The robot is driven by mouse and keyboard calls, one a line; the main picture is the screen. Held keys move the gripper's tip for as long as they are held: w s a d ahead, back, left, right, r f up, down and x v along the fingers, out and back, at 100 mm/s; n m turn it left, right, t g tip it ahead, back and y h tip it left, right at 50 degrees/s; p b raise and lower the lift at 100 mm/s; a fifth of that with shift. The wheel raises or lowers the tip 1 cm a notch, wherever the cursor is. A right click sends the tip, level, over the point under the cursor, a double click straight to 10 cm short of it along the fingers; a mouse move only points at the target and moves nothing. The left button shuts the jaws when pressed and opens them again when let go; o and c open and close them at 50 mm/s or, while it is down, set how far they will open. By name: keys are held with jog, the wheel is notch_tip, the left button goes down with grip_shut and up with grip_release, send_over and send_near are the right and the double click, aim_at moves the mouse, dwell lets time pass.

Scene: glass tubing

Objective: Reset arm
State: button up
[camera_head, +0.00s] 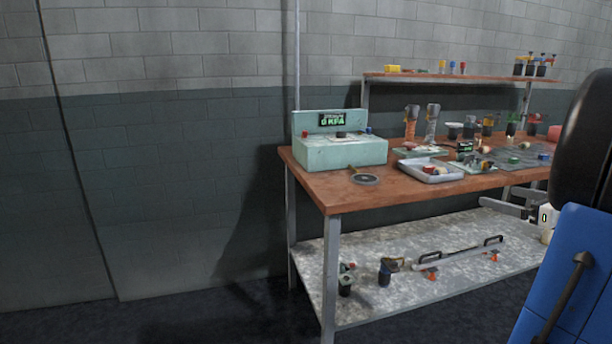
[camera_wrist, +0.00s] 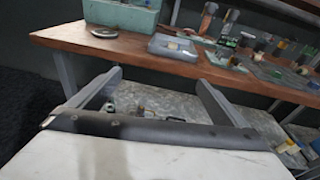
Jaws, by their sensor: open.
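My gripper (camera_wrist: 154,85) shows in the wrist view with its two fingers spread wide apart and nothing between them. It is in front of the workbench, with the bench's lower shelf visible past the fingers. In the head view, part of a gripper-like grey piece (camera_head: 508,207) shows at the right, beside the bench and below its top. Most of my arm is hidden there behind a large dark and blue shape at the right edge.
The wooden bench (camera_head: 318,190) carries a mint pressure box (camera_head: 345,153), a round disc (camera_head: 365,179), a grey tray (camera_head: 430,177) and several small items. The lower shelf (camera_head: 375,299) holds a long bar and tools. Floor left of the bench is clear.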

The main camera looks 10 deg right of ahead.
jog(key=s+a+f+n+g+y, duration=0.1)
jog(key=a+f+n+g, duration=0.3)
jog(key=a, duration=0.6)
jog(key=a+f+n+g+y, duration=0.1)
jog(key=a+n, duration=0.4)
jog(key=a, duration=0.4)
jog(key=s+a+f+n+g+y, duration=0.1)
jog(key=a+f+n+g+y, duration=0.3)
jog(key=a, duration=0.6)
jog(key=s+a+f+n+g+h, duration=0.1)
jog(key=s+a+f+n+h, duration=0.2)
jog(key=s+n, duration=0.5)
jog(key=s+a+f+n+g+h, duration=0.1)
jog(key=s+a+f+n+h, duration=0.2)
jog(key=n, duration=0.9)
jog(key=s+a+h, duration=0.2)
jog(key=s+a, duration=0.2)
jog(key=s, duration=0.2)
jog(key=shift+f+n, duration=0.2)
jog(key=shift+n, duration=0.2)
jog(key=shift+a, duration=0.1)
